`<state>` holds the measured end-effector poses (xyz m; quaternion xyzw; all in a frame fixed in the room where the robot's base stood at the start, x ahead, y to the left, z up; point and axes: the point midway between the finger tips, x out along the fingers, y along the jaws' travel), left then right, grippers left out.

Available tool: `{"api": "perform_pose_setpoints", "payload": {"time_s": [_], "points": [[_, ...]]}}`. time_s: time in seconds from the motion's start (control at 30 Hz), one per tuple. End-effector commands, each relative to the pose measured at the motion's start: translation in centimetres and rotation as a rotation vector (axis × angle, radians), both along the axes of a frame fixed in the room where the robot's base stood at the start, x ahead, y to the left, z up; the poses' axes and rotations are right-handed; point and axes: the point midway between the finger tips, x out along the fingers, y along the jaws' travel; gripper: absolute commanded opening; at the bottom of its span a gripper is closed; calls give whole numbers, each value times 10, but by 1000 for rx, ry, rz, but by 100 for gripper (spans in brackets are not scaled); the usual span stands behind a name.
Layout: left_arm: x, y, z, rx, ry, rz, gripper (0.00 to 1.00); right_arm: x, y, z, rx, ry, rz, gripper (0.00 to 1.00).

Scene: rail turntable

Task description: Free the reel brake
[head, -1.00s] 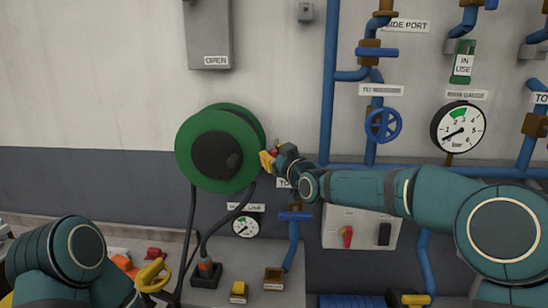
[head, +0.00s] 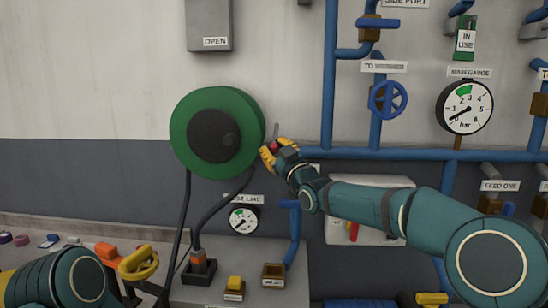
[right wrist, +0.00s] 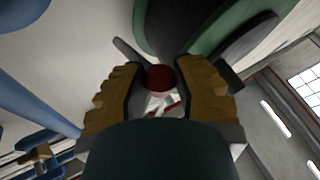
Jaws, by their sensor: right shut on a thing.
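The green hose reel (head: 246,108) with a dark hub hangs on the wall, left of centre in the head view. A small red knob (head: 274,147) sits at its right edge, close to a thin grey lever (head: 276,131). My right gripper (head: 269,153) is at this edge, its yellow fingers closed around the red knob. The right wrist view shows the red knob (right wrist: 160,78) between the fingertips, with the green rim (right wrist: 245,30) above right. The fingers hide part of the brake. My left arm shows at the lower left; its gripper is not clearly visible.
Blue pipes with a blue handwheel (head: 388,99) and the main gauge (head: 465,107) are on the right wall. A small gauge (head: 244,219) is below the reel. A black hose hangs below the reel.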

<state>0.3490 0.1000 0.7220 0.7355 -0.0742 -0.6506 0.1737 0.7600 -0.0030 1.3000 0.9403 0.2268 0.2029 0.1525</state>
Motion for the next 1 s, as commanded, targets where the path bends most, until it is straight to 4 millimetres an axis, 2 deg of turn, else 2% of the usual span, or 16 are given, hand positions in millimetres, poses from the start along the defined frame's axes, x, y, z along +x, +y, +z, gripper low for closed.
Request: {"api": "perform_pose_setpoints", "payload": {"time_s": [0.03,0.3,0.9,0.93,1.0], "points": [[1,0,-5,0,-2,1,58,3,0,-9,-3,9,-1,0],[3,0,-14,1,-8,2,58,9,-1,-21,-5,15,0,0],[4,1,-16,2,-9,2,58,12,-2,-25,-6,19,-2,0],[4,1,-16,2,-9,2,58,12,-2,-25,-6,19,-2,36],[4,0,-16,2,-9,2,58,12,-1,-25,-6,18,-2,61]]}}
